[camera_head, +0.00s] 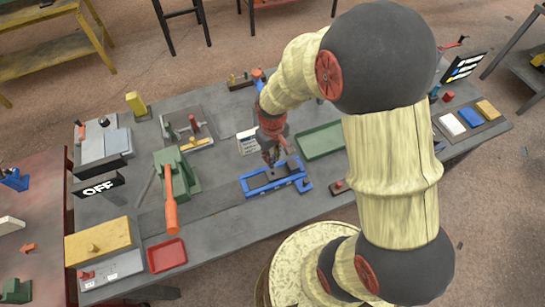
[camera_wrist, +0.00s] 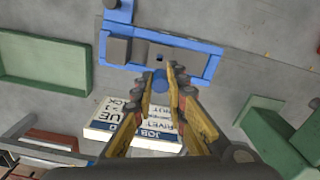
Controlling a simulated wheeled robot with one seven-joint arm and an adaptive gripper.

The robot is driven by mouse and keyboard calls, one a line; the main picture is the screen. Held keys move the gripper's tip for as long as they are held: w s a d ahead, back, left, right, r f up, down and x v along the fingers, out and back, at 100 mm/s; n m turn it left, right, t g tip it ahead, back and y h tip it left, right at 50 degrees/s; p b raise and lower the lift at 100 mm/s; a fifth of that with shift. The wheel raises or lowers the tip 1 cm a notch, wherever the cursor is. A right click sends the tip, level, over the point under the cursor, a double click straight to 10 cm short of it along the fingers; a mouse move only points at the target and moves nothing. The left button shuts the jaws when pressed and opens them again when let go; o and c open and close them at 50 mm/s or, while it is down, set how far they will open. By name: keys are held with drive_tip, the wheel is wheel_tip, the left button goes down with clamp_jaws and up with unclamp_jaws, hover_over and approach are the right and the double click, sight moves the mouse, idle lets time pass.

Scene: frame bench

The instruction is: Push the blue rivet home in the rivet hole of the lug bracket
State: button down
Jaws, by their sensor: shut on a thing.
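The lug bracket is a dark grey piece (camera_head: 282,172) lying in a blue fixture (camera_head: 262,190) at the middle of the bench. In the wrist view the bracket (camera_wrist: 145,51) has a small dark hole, and the blue fixture (camera_wrist: 207,48) frames it. My gripper (camera_head: 271,157) hangs just behind the fixture. In the wrist view my gripper's fingertips (camera_wrist: 161,78) are shut on the blue rivet (camera_wrist: 158,84), whose blue body shows between them. The rivet appears beside the hole, on the gripper's side. Its height above the bracket, and its lower end, cannot be told.
A white job card (camera_head: 248,142) lies close beside the gripper. A green tray (camera_head: 321,140) stands right of it. A green press with an orange handle (camera_head: 170,205) stands left. A red tray (camera_head: 167,255) is at the front left. Bare bench lies left of the fixture.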

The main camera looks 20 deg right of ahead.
drive_tip(key=shift+f+b, duration=1.9)
drive_tip(key=shift+f, duration=0.95)
drive_tip(key=shift+f+b, duration=0.8)
drive_tip(key=shift+f, duration=0.7)
drive_tip(key=c, duration=1.7)
unclamp_jaws()
wheel_tip(320, 180, up, 12)
drive_tip(key=s+r+m+t+b, duration=0.1)
drive_tip(key=s+r+t+b, duration=0.1)
drive_tip(key=s+r, duration=0.2)
drive_tip(key=s+r+m+t+b, duration=0.1)
drive_tip(key=s+r+b, duration=0.2)
drive_tip(key=s+r, duration=0.1)
drive_tip(key=s+r+m+t+b, duration=0.1)
drive_tip(key=s+r+t+b, duration=0.1)
drive_tip(key=s, duration=0.4)
wheel_tip(320, 180, up, 3)
drive_tip(key=shift+f+t+b, duration=0.1)
drive_tip(key=shift+t+b, duration=0.2)
drive_tip(key=shift+b, duration=0.3)
